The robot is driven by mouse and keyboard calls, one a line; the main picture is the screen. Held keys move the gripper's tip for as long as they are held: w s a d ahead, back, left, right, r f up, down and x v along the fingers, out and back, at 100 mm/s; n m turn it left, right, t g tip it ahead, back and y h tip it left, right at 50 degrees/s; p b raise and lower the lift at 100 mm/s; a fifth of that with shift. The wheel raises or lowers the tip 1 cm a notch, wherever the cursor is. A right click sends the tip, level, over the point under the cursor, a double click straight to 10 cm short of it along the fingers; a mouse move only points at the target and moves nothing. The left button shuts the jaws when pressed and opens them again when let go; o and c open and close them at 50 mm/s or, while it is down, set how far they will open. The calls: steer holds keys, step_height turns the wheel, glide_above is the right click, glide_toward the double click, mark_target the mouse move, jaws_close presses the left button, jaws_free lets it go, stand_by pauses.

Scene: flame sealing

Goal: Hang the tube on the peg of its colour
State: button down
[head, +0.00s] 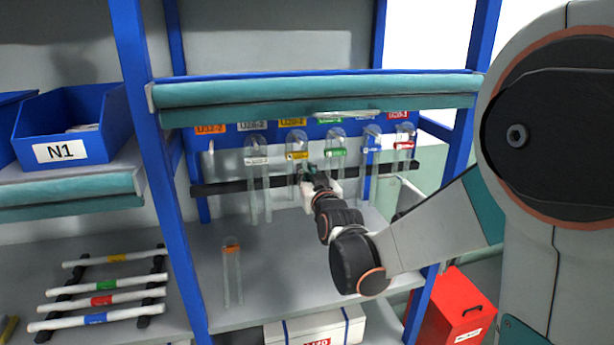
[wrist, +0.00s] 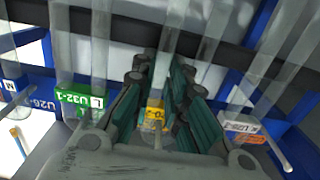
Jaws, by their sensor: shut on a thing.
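My gripper (head: 309,172) is at the hanging row and is shut on the clear yellow-banded tube (head: 297,168). In the wrist view the fingers (wrist: 163,85) close around a clear tube, with a yellow label (wrist: 155,115) behind. The yellow-banded tube is upright under the yellow peg label (head: 292,122); whether its loop is on the peg is unclear. Clear tubes with white (head: 257,190), green (head: 336,153), blue (head: 371,150) and red (head: 404,146) bands hang beside it. The orange peg (head: 211,147) is bare.
A dark horizontal bar (head: 228,187) runs behind the tubes. Neighbouring tubes are close to my gripper on both sides. Blue posts (head: 160,170) frame the rack. A rack of coloured-band rods (head: 100,290) is at left, a red box (head: 460,312) at lower right.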

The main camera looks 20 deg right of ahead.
steer(key=shift+w, duration=0.1)
steer(key=c, duration=1.5)
jaws_free()
steer(key=o, duration=0.8)
steer(key=s, duration=0.9)
steer(key=shift+p, duration=0.35)
stand_by(0.5)
stand_by(0.4)
